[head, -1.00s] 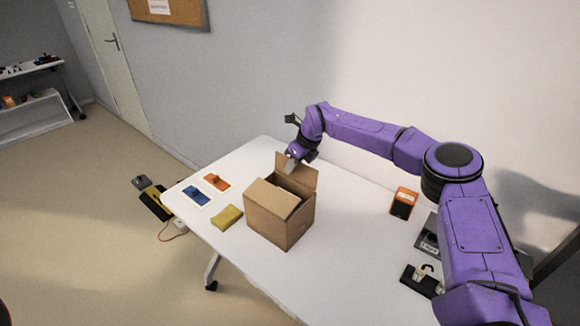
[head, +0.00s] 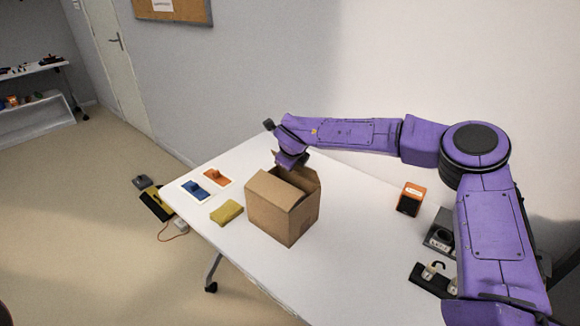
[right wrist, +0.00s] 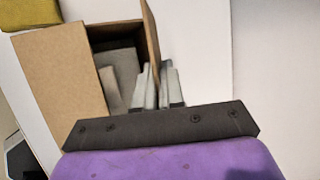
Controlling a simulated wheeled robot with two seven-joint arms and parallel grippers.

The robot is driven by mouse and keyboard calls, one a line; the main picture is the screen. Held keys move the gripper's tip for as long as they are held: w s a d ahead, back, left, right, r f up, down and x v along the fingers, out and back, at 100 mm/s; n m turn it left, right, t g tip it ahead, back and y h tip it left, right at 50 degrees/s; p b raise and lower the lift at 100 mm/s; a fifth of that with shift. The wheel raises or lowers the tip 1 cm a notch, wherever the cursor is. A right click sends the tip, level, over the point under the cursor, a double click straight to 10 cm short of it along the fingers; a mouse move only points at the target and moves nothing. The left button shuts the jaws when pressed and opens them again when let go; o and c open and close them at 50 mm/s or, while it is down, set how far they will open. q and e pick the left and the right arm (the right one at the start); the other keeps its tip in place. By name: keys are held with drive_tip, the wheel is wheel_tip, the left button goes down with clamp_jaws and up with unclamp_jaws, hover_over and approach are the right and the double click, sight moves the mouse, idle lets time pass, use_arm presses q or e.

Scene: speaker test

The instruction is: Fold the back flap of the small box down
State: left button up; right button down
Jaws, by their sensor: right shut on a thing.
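The small brown cardboard box (head: 283,222) stands on the white table. A panel covers part of its top, and the rest is an opening into a shadowed inside. The back flap (head: 309,178) rises at the far side of the opening, partly hidden behind my right gripper (head: 289,163). In the right wrist view the flap (right wrist: 150,32) shows nearly edge-on. It runs down to my right gripper's fingers (right wrist: 157,78), which are shut on it. The box (right wrist: 62,75) lies to the left there. My left gripper is in neither view.
A yellow sponge-like block (head: 227,212) lies left of the box. Blue (head: 194,189) and orange (head: 216,177) items on white cards lie behind it. An orange and black box (head: 409,199) and dark devices (head: 440,235) stand at the right. The table between is clear.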

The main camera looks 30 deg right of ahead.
drive_tip(key=shift+a, duration=0.1)
idle(0.5)
drive_tip(key=c, duration=1.3)
unclamp_jaws()
